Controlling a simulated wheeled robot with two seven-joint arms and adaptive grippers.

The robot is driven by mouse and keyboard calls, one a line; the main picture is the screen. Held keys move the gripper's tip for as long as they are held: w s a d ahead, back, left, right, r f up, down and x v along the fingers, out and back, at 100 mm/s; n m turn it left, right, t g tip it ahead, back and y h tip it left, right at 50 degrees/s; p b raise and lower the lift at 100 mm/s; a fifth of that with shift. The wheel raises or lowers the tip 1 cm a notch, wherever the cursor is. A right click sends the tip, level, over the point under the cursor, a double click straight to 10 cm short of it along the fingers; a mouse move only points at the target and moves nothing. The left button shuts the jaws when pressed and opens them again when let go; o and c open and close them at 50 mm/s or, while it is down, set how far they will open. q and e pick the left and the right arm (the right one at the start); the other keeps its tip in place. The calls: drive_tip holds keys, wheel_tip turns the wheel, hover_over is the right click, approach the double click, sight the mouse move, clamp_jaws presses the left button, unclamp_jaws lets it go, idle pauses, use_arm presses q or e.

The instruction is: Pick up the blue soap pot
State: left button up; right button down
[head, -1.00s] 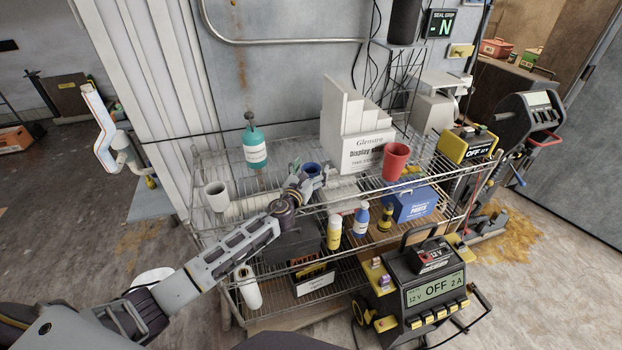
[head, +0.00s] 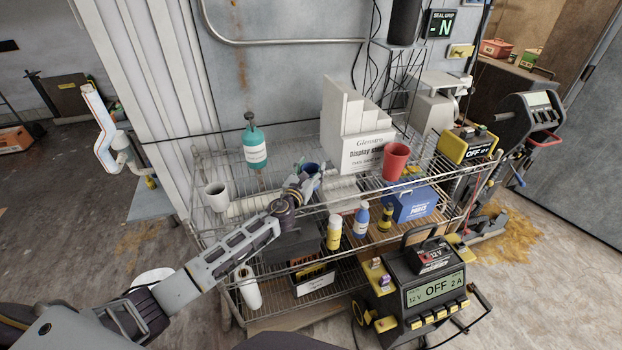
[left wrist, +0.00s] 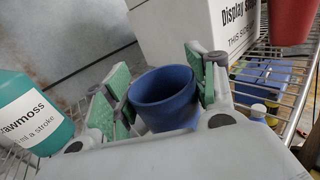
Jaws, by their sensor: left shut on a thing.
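The blue soap pot (left wrist: 164,98) is a round, open-topped pot. In the left wrist view it sits between the green-padded fingers of my left gripper (left wrist: 160,92), which is shut on it. In the head view the blue pot (head: 309,169) shows at the end of my left arm, partly hidden by the gripper (head: 308,180), over the top wire shelf (head: 236,166). I cannot tell whether the pot's base touches the shelf. My right gripper is in neither view.
On the top shelf are a white cup (head: 216,198) at left, a teal bottle (head: 254,150) behind, a white display box (head: 350,130) and a red cup (head: 396,161). Below are a yellow bottle (head: 334,232), a blue bottle (head: 361,222) and a blue box (head: 411,203).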

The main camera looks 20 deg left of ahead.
use_arm(q)
drive_tip(key=shift+r, duration=0.15)
drive_tip(key=shift+r, duration=0.45)
wheel_tip(320, 180, up, 9)
drive_tip(key=p, duration=0.2)
drive_tip(key=shift+s+f, duration=0.1)
drive_tip(key=shift+f, duration=0.05)
idle(0.6)
